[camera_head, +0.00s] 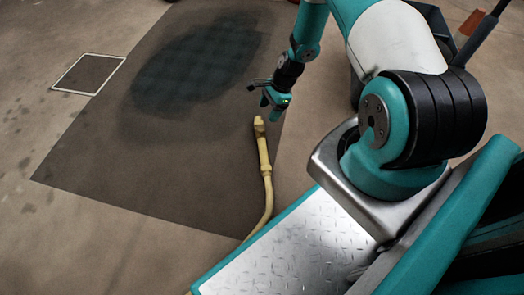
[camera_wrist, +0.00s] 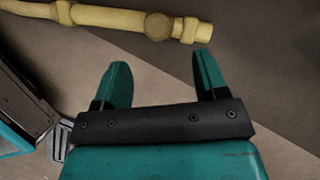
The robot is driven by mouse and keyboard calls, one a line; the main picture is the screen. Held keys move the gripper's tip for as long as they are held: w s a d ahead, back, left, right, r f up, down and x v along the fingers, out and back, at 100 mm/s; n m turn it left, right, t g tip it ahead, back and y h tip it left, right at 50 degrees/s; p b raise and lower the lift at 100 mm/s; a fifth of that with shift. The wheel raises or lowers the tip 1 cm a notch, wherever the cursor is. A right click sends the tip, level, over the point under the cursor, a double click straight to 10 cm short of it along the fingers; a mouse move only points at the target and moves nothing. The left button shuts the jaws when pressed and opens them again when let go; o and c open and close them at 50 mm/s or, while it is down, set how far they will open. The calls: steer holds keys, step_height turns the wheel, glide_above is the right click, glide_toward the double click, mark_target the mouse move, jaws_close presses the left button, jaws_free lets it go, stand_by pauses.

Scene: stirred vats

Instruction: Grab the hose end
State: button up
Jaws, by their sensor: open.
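The hose end (camera_head: 262,147) is yellow and lies on the floor at the edge of a dark mat, with its tip pointing away from my base. The hose (camera_head: 268,200) runs from it toward the front and out of sight beside my base. In the wrist view the hose end (camera_wrist: 159,25) lies across the top, with its narrower tip (camera_wrist: 197,31) at the right. My gripper (camera_head: 268,98) is near the tip in the head view. In the wrist view my gripper (camera_wrist: 160,75) has its two teal fingers apart, with nothing between them. The hose end is beyond the fingertips, apart from them.
The dark mat (camera_head: 100,170) covers much of the floor, with a darker stain (camera_head: 195,65) on it. A framed floor plate (camera_head: 88,73) is at the left. An orange object (camera_head: 468,26) stands at the top right. The floor left of the hose is clear.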

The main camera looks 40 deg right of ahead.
mark_target(263, 126)
steer(key=b+x, duration=0.1)
steer(key=x, duration=0.2)
steer(key=shift+f, duration=0.1)
steer(key=b+x, duration=0.5)
steer(key=shift+s+f, duration=0.25)
steer(key=shift+r, duration=0.1)
steer(key=c, duration=1.1)
